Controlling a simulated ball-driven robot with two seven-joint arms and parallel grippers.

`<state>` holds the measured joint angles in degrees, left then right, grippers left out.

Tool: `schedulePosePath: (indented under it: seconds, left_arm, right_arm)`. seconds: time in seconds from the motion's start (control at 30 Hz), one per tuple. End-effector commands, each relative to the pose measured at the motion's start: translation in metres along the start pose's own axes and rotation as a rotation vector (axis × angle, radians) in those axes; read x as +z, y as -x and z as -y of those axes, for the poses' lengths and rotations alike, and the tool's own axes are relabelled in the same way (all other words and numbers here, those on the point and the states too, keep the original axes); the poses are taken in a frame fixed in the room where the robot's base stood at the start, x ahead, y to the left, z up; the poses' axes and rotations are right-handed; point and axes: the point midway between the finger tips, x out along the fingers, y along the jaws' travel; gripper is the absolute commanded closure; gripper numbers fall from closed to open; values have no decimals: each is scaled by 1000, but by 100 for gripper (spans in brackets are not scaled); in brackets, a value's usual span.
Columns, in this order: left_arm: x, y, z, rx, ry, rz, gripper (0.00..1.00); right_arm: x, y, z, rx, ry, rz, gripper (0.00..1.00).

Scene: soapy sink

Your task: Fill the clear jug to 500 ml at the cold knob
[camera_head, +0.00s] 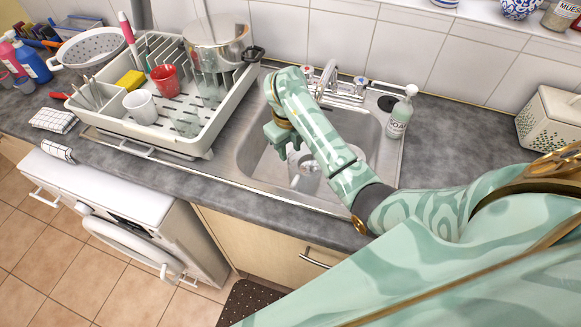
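The clear jug (305,180) is in the sink basin, partly hidden behind my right forearm. I cannot tell its water level or read any marks. The tap (326,77) stands behind the sink, its lower part hidden by my arm. A knob with a blue mark (360,82) is on its right and one with a red mark (306,70) on its left. My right gripper (288,148) reaches over the left part of the basin, left of and above the jug. Its fingers look apart, with nothing seen between them. My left gripper is out of view.
A dish rack (209,147) with cups, glasses and a pot (217,42) stands left of the sink (247,160). A soap bottle (400,113) stands right of the tap. The grey worktop (460,140) on the right is mostly clear.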

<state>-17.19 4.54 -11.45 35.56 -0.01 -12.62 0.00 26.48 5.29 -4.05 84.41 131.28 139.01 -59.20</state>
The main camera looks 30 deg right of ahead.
Motion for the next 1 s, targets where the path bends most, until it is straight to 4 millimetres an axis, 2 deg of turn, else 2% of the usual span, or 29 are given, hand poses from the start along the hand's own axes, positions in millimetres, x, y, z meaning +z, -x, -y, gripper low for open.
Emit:
schedulePosePath:
  seconds: [0.03,0.1,0.3,0.4,0.6,0.9,1.0]
  left_arm:
    - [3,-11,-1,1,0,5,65]
    - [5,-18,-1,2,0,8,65]
    - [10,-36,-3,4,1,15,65]
    - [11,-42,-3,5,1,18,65]
    - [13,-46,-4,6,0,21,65]
    - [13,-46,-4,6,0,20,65]
    - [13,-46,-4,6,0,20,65]
  right_arm:
    - [-1,-20,-1,2,0,-5,68]
    - [-1,-36,-1,1,0,-4,68]
    - [-1,-79,0,-1,0,-3,68]
    - [0,-93,0,-1,-1,-2,68]
    - [0,-108,0,-1,-1,0,68]
    - [0,-108,0,-2,-1,1,68]
    - [0,-108,0,-2,-1,1,95]
